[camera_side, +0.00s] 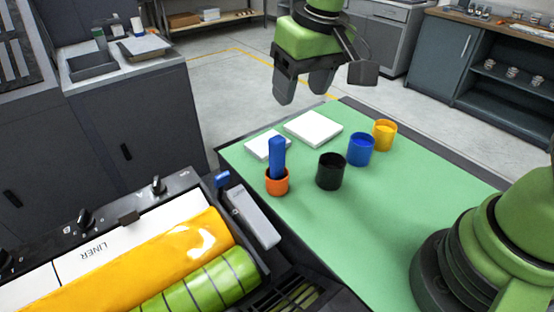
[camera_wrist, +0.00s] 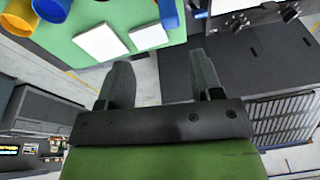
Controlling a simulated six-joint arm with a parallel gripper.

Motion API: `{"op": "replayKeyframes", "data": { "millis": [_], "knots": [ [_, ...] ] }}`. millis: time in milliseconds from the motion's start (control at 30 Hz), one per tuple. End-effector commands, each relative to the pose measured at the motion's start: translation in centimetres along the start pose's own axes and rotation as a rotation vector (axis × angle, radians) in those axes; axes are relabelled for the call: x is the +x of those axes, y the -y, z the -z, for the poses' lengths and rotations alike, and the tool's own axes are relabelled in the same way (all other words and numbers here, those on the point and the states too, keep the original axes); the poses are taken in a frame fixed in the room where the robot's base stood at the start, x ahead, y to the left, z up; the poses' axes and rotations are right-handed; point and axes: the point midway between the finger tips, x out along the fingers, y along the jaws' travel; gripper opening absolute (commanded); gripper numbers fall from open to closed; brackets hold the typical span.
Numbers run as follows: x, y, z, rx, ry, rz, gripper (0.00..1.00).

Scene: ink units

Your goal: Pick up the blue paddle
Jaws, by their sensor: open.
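The blue paddle (camera_side: 277,157) stands upright in an orange cup (camera_side: 277,183) near the left edge of the green table mat (camera_side: 350,238). In the wrist view the blue paddle (camera_wrist: 168,13) shows only in part at the top edge. My gripper (camera_side: 304,93) is open and empty. It hangs in the air well above and beyond the far edge of the mat, apart from the paddle. In the wrist view its two fingers (camera_wrist: 162,80) are spread with nothing between them.
A black cup (camera_side: 330,172), a blue cup (camera_side: 360,150) and a yellow cup (camera_side: 384,135) stand right of the paddle. Two white blocks, one larger (camera_side: 313,129) and one smaller (camera_side: 267,146), lie behind it. A machine with a yellow roller (camera_side: 150,262) is at front left. The mat's front middle is clear.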

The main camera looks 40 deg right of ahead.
Motion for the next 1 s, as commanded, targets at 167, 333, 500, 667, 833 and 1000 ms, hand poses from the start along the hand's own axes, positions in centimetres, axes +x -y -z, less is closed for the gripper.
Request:
{"op": "replayKeyframes", "data": {
  "millis": [167,333,500,667,833,1000],
  "knots": [
    [4.2,1.3,0.7,-0.055,0.054,-0.035,0.60],
    [6.2,1.5,0.8,-0.068,0.068,-0.045,0.60],
    [8.8,1.3,0.6,-0.067,0.068,-0.045,0.60],
    [10.0,1.3,0.6,-0.067,0.065,-0.044,0.60],
    [12.4,1.3,0.6,-0.066,0.068,-0.044,0.60],
    [14.6,1.3,0.6,-0.065,0.067,-0.044,0.60]
  ]
}}
